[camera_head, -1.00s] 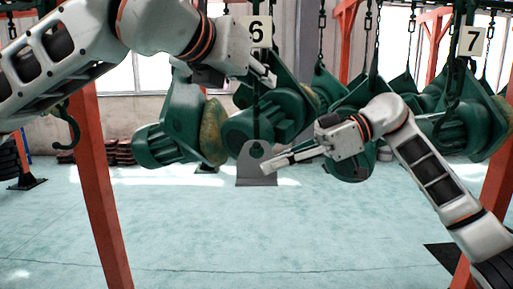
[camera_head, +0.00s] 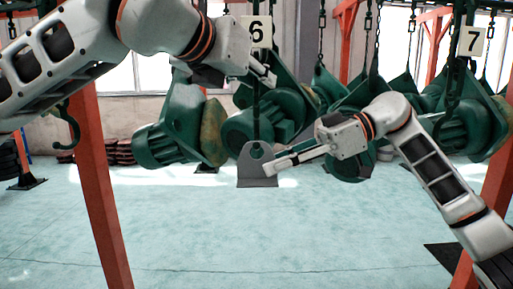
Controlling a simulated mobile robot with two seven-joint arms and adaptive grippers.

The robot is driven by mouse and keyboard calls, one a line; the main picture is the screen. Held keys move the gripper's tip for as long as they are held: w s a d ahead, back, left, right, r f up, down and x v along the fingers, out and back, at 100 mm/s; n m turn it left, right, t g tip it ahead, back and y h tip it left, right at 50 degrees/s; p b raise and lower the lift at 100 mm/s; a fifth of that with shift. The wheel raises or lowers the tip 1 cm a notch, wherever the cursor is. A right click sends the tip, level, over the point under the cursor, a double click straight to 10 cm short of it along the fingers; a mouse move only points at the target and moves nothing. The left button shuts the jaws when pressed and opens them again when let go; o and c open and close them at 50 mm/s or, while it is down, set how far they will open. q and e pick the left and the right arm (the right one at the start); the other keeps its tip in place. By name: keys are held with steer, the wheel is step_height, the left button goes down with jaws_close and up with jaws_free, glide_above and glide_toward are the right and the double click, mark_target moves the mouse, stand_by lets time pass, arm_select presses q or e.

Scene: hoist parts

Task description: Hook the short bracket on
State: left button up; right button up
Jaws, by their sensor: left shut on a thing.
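The short grey bracket (camera_head: 258,177), a plate with a rounded top and a hole, hangs upright in the middle, below the number 6 sign (camera_head: 257,31). A dark chain or hook line (camera_head: 256,105) runs down to its top; whether a hook passes through the hole is too small to tell. My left gripper (camera_head: 266,76) is at the upper middle, just under the sign, and shut on what looks like this line; its jaws partly hide it. My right gripper (camera_head: 278,166) has its fingers at the bracket's right side, overlapping it in view. Its finger gap and any contact are unclear.
Large green hoist motors (camera_head: 170,135) hang close behind both grippers, with more at the right under the number 7 sign (camera_head: 473,41). Orange posts (camera_head: 98,190) stand left and right. The floor below is clear.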

steer(key=v, duration=0.7)
steer(key=shift+d, duration=0.15)
steer(key=shift+r, duration=0.15)
stand_by(0.5)
arm_select(q)
steer(key=o, duration=0.7)
